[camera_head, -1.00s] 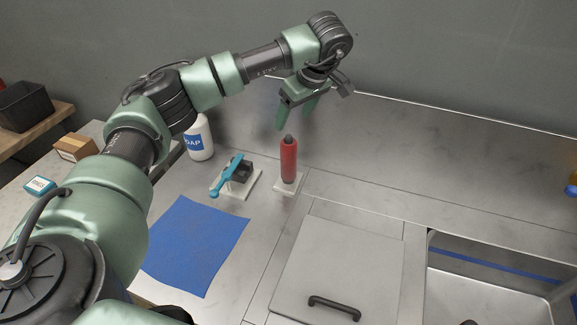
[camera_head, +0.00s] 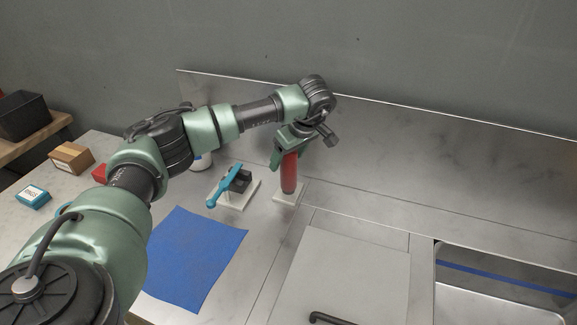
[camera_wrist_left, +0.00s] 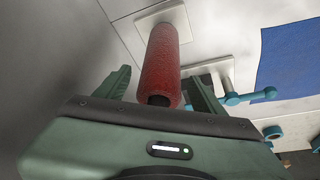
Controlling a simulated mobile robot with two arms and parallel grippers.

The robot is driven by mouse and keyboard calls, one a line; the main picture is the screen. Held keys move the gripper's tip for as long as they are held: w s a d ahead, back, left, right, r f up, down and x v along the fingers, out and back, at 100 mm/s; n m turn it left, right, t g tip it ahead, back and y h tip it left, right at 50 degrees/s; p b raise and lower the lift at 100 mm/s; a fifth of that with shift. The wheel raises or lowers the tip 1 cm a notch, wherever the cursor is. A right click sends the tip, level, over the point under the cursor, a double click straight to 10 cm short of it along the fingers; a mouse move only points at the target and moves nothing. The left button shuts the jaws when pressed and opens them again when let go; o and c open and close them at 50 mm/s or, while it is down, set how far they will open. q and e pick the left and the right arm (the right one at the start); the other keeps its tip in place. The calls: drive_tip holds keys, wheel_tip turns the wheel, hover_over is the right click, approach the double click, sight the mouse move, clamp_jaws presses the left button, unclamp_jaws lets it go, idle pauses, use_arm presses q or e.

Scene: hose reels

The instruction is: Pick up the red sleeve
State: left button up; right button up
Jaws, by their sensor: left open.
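The red sleeve (camera_head: 289,174) stands upright on a small white base plate (camera_head: 288,198) on the steel counter. It also shows in the left wrist view (camera_wrist_left: 161,68), where a dark core is visible inside its near end. My left gripper (camera_head: 285,158) is open and has come down over the sleeve's top. In the left wrist view its fingers (camera_wrist_left: 160,88) stand on either side of the sleeve, with gaps visible. The sleeve's top end is hidden by the gripper in the head view. My right gripper is out of view.
A blue-handled valve (camera_head: 232,186) on a white plate stands close left of the sleeve. A blue mat (camera_head: 195,258) lies nearer. A white bottle (camera_head: 203,162) is partly behind my arm. A lidded panel (camera_head: 350,270) and a sink (camera_head: 500,305) are to the right.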

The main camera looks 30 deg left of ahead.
use_arm(q)
drive_tip(key=shift+a+f, duration=0.2)
drive_tip(key=shift+f, duration=0.3)
drive_tip(key=c, duration=1.5)
drive_tip(key=shift+o, duration=0.2)
drive_tip(key=shift+w+r, duration=0.1)
drive_tip(key=shift+r, duration=0.1)
